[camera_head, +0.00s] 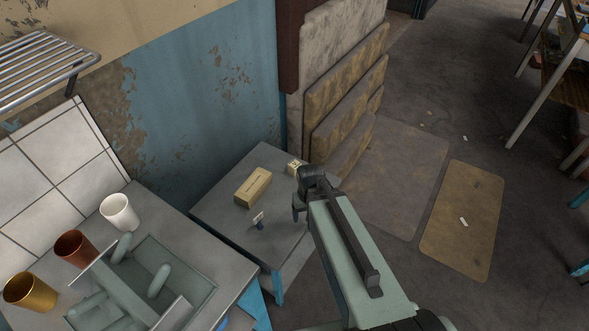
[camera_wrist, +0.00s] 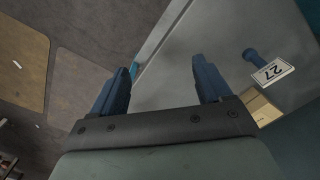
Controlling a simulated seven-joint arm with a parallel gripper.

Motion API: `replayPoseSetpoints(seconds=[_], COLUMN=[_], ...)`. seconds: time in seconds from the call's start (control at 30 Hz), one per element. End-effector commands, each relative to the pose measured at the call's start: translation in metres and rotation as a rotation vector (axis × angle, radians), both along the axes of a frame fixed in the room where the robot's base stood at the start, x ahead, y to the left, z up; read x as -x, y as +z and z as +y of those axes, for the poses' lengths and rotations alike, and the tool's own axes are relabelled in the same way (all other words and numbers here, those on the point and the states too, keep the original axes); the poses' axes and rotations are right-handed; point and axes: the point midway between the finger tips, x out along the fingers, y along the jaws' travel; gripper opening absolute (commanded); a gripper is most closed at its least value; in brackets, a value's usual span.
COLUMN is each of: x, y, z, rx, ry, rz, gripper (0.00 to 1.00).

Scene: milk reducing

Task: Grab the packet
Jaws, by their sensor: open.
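A long tan packet (camera_head: 253,188) lies on the grey cabinet top in the head view. A smaller, light box (camera_head: 294,168) sits behind it to the right, near the wall and close to my gripper. In the wrist view a tan box (camera_wrist: 262,110) shows at the right, partly hidden by the gripper body; I cannot tell which of the two it is. My gripper (camera_head: 299,207) is open, above the right side of the cabinet top. In the wrist view its two blue fingers (camera_wrist: 160,66) stand apart with nothing between them.
A "27" tag (camera_wrist: 271,70) on a blue peg stands on the cabinet top (camera_head: 222,212), in front of the long packet. White (camera_head: 120,212), red (camera_head: 75,249) and gold (camera_head: 30,291) cups and a sink basin are at the left. Stacked panels (camera_head: 345,95) stand behind.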

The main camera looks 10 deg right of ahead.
Motion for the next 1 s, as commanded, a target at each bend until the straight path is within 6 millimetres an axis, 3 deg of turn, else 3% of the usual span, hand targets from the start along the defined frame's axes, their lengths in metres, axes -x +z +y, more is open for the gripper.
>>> replayPoseSetpoints(seconds=[0.07,0.37,0.73,0.9,1.0], x=[-0.008,-0.096,-0.248,-0.286,-0.293], y=[0.010,0.009,0.032,0.044,0.046], z=[0.000,-0.003,-0.011,-0.014,-0.015], rx=[0.000,0.001,0.003,0.004,0.004], ry=[0.000,-0.273,-0.780,-0.936,-0.977], rz=[-0.020,-0.016,-0.013,-0.010,-0.009], gripper=[0.78,0.78,0.78,0.78,0.78])
